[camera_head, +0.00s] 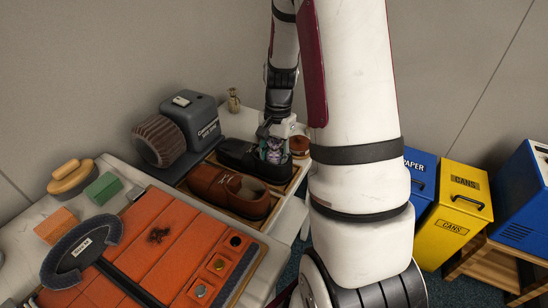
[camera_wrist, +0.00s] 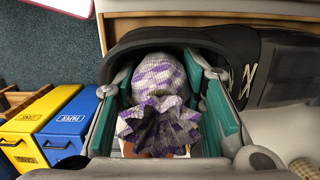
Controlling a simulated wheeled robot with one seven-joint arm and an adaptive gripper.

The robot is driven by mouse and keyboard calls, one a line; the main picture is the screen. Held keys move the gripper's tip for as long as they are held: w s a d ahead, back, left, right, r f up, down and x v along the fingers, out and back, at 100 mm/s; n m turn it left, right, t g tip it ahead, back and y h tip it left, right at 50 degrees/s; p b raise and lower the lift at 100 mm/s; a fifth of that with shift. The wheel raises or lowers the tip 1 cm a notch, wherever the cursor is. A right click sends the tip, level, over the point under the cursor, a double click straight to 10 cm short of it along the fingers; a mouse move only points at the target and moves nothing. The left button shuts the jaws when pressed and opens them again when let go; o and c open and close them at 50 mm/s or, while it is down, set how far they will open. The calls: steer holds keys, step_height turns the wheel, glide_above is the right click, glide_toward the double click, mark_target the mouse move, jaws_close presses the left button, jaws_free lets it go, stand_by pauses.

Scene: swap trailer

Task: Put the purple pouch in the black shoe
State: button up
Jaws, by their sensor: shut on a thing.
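The purple and white knitted pouch (camera_wrist: 158,75), with a ruffled top, is between the green-padded fingers of my gripper (camera_wrist: 165,108) in the wrist view. My gripper is shut on it. In the head view the pouch (camera_head: 274,151) shows small below my gripper (camera_head: 270,140), at the right-hand, open end of the black shoe (camera_head: 236,153). In the wrist view the black shoe (camera_wrist: 285,72) lies beyond the pouch, and its dark collar curves around the pouch. I cannot tell how deep the pouch sits in the opening, or whether it touches the shoe.
A brown shoe (camera_head: 229,190) lies beside the black one on the wooden tray. A grey machine with a round brush (camera_head: 160,140) stands behind left. Blue and yellow bins (camera_head: 458,205) stand at right.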

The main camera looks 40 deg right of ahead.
steer(key=shift+f, duration=0.3)
steer(key=o, duration=0.9)
steer(key=shift+c, duration=0.2)
steer(key=r, duration=0.4)
steer(key=r+p, duration=0.1)
steer(key=r, duration=0.3)
steer(key=d+r, duration=0.1)
steer(key=r, duration=0.3)
steer(key=shift+w+d+r+p, duration=0.1)
steer(key=shift+w+r+p, duration=0.1)
steer(key=shift+r+p, duration=0.15)
steer(key=s+a+r+n+t, duration=0.1)
steer(key=s+a+r+n, duration=0.5)
steer(key=a, duration=0.3)
steer(key=s+a+r+n+t, duration=0.1)
steer(key=s+a+r+n, duration=0.3)
steer(key=s+a+r, duration=0.35)
steer(key=s+a+f+n+h, duration=0.1)
steer(key=s+a+n, duration=0.3)
steer(key=s, duration=0.5)
steer(key=shift+s+a+f+t, duration=0.2)
steer(key=shift+a+f+t, duration=0.15)
steer(key=shift+f, duration=0.25)
